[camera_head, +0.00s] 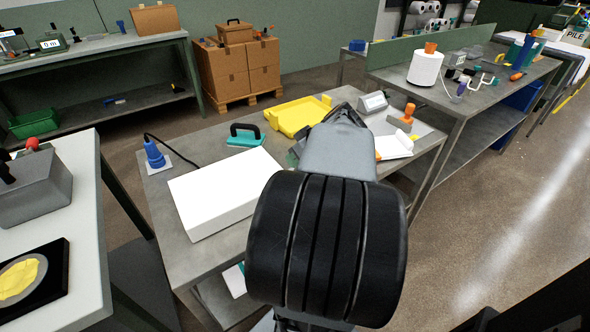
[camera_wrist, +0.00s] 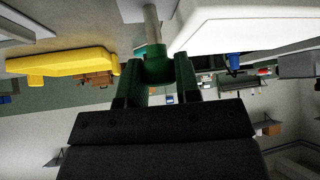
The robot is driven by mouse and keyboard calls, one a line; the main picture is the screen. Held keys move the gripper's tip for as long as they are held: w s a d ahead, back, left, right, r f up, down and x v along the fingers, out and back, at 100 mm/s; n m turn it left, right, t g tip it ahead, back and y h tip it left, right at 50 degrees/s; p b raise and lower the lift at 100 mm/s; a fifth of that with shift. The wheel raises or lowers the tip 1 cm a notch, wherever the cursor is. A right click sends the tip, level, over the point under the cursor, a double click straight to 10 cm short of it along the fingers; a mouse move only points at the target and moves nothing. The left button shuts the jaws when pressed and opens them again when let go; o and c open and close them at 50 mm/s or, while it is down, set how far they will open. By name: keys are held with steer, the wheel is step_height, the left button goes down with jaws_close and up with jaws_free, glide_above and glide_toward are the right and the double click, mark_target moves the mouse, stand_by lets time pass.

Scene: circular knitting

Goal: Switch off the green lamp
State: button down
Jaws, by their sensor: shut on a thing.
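In the wrist view, my gripper (camera_wrist: 158,72) has its two dark green fingers shut on a green cylindrical piece (camera_wrist: 153,52). A grey rod (camera_wrist: 151,22) runs from this piece to the top edge. It may be part of the green lamp, but I cannot tell. In the head view my own arm reaches over the middle table (camera_head: 215,258) and hides the gripper and what it holds. No lit green lamp shows clearly in either view.
A white box (camera_head: 225,190) lies left of my arm, and a yellow tray (camera_head: 297,115) sits behind. A blue plug-like tool (camera_head: 154,155) with a cable, a teal-based brush (camera_head: 245,137), a grey display box (camera_head: 373,103) and an orange-handled stamp (camera_head: 406,118) stand around.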

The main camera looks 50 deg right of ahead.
steer(key=shift+s+f+t+b, duration=0.2)
steer(key=shift+t+b, duration=0.1)
steer(key=shift+b, duration=0.6)
steer(key=shift+r, duration=0.15)
steer(key=c, duration=0.8)
jaws_free()
steer(key=shift+a, duration=0.1)
steer(key=shift+s, duration=0.1)
steer(key=p+v, duration=0.1)
steer(key=v, duration=1.3)
steer(key=shift+a+p, duration=0.15)
steer(key=shift+p, duration=0.2)
steer(key=w+a+g+p, duration=0.1)
steer(key=w+a+p, duration=0.1)
steer(key=a+p, duration=0.4)
steer(key=w+a+r+g+p, duration=0.1)
steer(key=w+a+g+p, duration=0.1)
steer(key=a+p, duration=0.4)
steer(key=w+a+r+g+p, duration=0.1)
steer(key=a+p, duration=0.5)
steer(key=a, duration=0.7)
steer(key=shift+w+a+g, duration=0.1)
steer(key=shift+w+g, duration=0.15)
steer(key=shift+w, duration=0.45)
steer(key=shift+w+a+g, duration=0.15)
steer(key=shift+w+g, duration=0.1)
steer(key=shift+w, duration=0.45)
